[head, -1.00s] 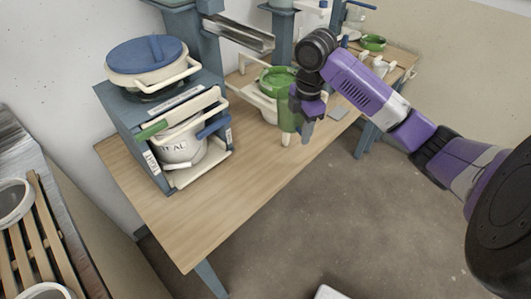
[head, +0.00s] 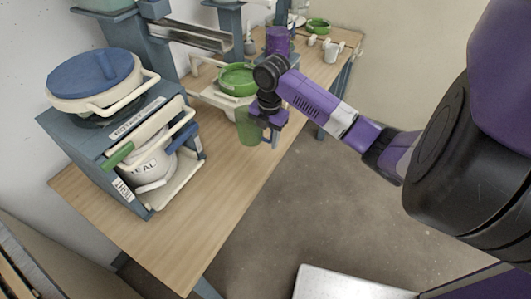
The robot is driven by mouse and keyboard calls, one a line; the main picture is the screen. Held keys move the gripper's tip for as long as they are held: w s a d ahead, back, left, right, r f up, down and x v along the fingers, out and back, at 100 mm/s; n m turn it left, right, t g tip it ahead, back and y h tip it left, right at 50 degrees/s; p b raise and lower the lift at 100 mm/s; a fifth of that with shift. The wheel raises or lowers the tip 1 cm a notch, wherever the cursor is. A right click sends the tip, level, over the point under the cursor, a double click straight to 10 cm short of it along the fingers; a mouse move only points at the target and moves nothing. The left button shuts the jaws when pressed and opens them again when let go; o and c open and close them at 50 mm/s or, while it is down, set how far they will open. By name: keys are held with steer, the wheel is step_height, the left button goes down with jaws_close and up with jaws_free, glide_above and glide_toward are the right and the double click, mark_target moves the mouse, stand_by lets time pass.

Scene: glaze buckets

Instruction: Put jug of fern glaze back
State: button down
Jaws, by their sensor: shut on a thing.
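A green, see-through-looking jug (head: 249,128) hangs upright at my gripper (head: 265,120), in front of the table's right edge region. My gripper is shut on the jug from its right side, and the fingertips are partly hidden by the wrist and the jug. Behind the jug, a green-topped bucket (head: 238,80) sits in a cream holder on the table. The gap between the jug and that holder is hard to judge.
The wooden table (head: 206,190) has a clear front strip. A blue-grey stand (head: 85,160) at left carries a blue-lidded pot (head: 95,75), with a white bucket (head: 150,166) labelled "TEAL" inside. A green dish (head: 318,26) and small white cups (head: 331,52) stand at the far end.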

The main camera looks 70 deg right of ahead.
mark_target(266, 161)
step_height(266, 161, down, 8)
steer(key=shift+f+p, duration=0.15)
steer(key=shift+p, duration=0.15)
steer(key=shift+f, duration=0.2)
steer(key=c, duration=0.7)
jaws_free()
steer(key=shift+r, duration=0.1)
steer(key=r, duration=0.4)
steer(key=r+b, duration=0.1)
steer(key=r, duration=0.7)
steer(key=shift+s+r+b, duration=0.15)
steer(key=shift+s+b, duration=0.2)
steer(key=shift+s, duration=0.05)
